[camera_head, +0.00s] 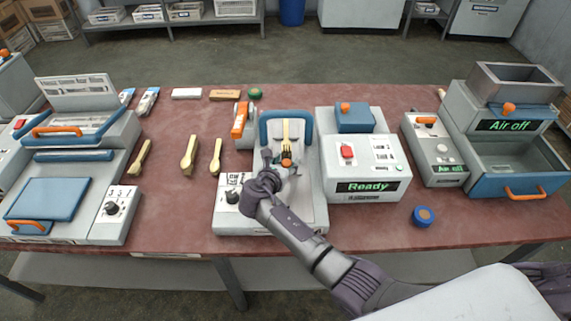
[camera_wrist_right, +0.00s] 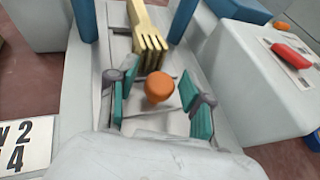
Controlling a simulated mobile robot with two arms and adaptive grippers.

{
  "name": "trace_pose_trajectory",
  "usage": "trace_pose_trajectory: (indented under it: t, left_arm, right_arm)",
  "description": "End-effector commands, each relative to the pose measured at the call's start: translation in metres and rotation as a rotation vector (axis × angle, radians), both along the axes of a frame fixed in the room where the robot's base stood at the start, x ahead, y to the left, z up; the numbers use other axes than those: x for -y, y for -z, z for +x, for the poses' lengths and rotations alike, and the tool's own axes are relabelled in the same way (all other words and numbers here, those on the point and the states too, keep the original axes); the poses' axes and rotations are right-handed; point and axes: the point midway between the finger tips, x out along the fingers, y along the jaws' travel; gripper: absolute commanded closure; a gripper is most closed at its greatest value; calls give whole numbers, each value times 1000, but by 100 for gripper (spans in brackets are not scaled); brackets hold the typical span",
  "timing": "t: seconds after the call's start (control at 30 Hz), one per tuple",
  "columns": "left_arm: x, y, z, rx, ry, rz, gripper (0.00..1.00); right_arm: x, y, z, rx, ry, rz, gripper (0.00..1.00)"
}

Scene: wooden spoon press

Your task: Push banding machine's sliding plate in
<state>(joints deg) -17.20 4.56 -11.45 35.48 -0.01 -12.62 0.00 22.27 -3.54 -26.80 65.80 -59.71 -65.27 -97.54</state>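The banding machine (camera_head: 225,215) is a grey unit with a blue U-shaped frame (camera_head: 303,121), in the middle of the table. An orange knob (camera_wrist_right: 158,87) stands on its grey sliding plate (camera_wrist_right: 172,101); the knob also shows in the head view (camera_head: 286,162). A wooden fork (camera_wrist_right: 147,37) lies behind the knob with its tines towards it. My right gripper (camera_wrist_right: 160,98) is open, its teal-padded fingers on either side of the knob with gaps visible. In the head view my right gripper (camera_head: 284,170) partly covers the plate. My left gripper is not in view.
A grey box with a "Ready" display (camera_head: 368,186) stands close on the right. A blue round item (camera_head: 423,215) lies in front of it. Wooden spoons and forks (camera_head: 189,155) lie on the table to the left. A press with a blue plate (camera_head: 48,198) stands far left.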

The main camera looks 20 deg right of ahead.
Motion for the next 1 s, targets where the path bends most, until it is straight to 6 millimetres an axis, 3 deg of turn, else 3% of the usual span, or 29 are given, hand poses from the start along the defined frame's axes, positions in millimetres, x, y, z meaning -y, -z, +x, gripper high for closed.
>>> trace_pose_trajectory:
  t: [0.37,0.8,1.0]
  left_arm:
    - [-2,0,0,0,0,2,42]
    - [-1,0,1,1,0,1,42]
    - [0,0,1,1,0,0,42]
  right_arm:
    - [-3,0,-4,-3,0,1,43]
    - [-52,-31,-64,-3,-2,4,43]
    - [-66,-41,-82,-4,-1,1,43]
